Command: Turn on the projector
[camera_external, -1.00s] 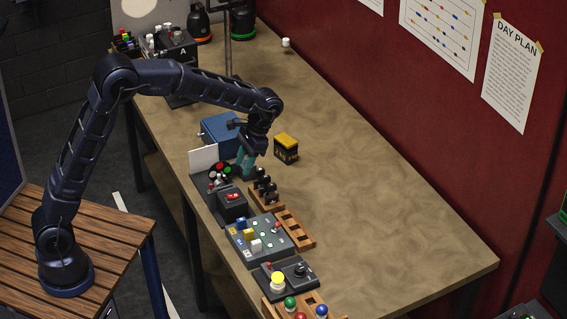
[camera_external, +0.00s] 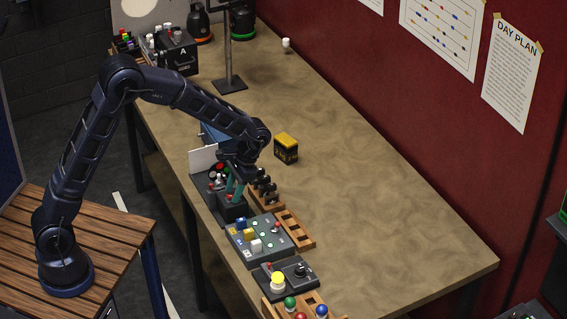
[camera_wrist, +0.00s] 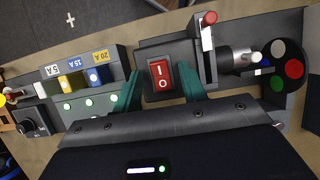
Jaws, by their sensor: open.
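My gripper (camera_external: 235,188) is open over a dark box (camera_external: 234,212) near the left edge of the bench. In the wrist view the two teal fingers of my gripper (camera_wrist: 160,72) stand on either side of a red rocker switch (camera_wrist: 160,77) marked I and O. The fingers look apart from the switch, and their height above it is hard to judge. I cannot tell which side of the rocker is pressed. A blue box (camera_external: 212,133) is partly hidden behind my arm; I cannot tell if it is the projector.
Beside the switch box are a lever with a red knob (camera_wrist: 209,18), a dark disc with coloured spots (camera_wrist: 293,69) and a fuse panel (camera_wrist: 85,83). A black-and-yellow box (camera_external: 287,150) stands to the right. The bench's right part (camera_external: 390,220) is clear.

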